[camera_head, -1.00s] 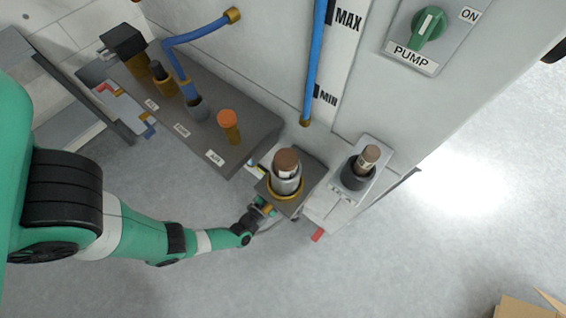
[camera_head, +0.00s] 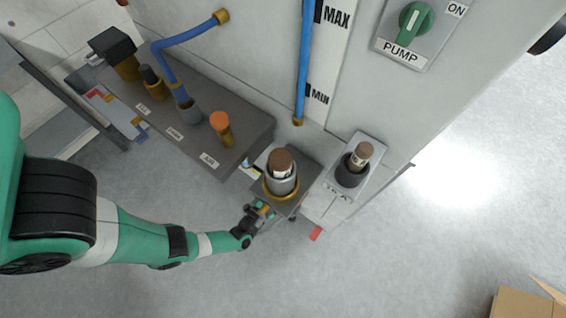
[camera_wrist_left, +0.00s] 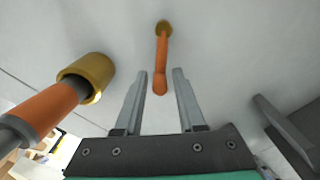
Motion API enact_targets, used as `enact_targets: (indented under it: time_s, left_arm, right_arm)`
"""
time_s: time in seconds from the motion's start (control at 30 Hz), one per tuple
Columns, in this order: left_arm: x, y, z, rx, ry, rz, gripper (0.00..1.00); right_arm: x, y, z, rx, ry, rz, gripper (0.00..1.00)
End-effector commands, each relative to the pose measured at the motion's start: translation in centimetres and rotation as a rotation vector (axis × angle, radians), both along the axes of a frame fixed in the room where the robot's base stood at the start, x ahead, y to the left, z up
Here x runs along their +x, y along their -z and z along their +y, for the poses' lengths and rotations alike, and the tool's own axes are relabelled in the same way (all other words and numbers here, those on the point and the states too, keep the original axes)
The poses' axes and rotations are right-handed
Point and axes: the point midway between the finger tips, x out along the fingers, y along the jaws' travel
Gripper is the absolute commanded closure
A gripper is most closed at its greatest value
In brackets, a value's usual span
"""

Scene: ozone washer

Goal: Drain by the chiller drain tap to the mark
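My left gripper (camera_head: 262,211) is low beside the grey block with the brown-capped bottle, partly hidden under its edge in the head view. In the left wrist view its two fingers (camera_wrist_left: 160,88) are open. An orange lever (camera_wrist_left: 161,62) on a brass fitting (camera_wrist_left: 163,29) lies between and beyond the fingertips, with a gap visible on both sides. It looks like a tap handle, but no label shows there. A blue sight tube (camera_head: 305,60) runs along a white scale marked MAX and MIN (camera_head: 318,97). It looks blue up to the top picture edge. My right gripper is out of view.
A brass collar with an orange pipe (camera_wrist_left: 92,78) is close left of the fingers in the wrist view. The brown-capped bottle (camera_head: 281,168), a second bottle (camera_head: 357,160), a red end piece (camera_head: 316,233) and the green PUMP knob (camera_head: 416,22) are near.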

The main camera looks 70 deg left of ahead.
Motion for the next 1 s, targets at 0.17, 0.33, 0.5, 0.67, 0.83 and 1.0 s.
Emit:
enact_targets:
  time_s: [0.17,0.33,0.5,0.67,0.83,1.0]
  left_arm:
    - [0.0,0.0,0.0,0.0,0.0,0.0,0.49]
    - [0.0,0.0,0.0,0.0,0.0,0.0,0.49]
    - [-1.0,-0.1,-0.8,-0.002,0.005,0.001,0.49]
    - [-3.2,-0.2,-2.3,-0.001,0.011,0.0,0.49]
    - [-5.4,-0.1,-3.6,0.0,0.011,0.001,0.49]
    - [-6.9,-0.1,-4.5,-0.001,0.011,0.0,0.49]
  right_arm:
    - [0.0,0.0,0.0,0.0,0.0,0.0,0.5]
    - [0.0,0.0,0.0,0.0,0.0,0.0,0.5]
    - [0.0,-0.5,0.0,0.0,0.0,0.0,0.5]
    - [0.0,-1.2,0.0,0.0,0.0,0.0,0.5]
    - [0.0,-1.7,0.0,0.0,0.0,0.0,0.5]
    - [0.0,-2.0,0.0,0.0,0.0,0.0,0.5]
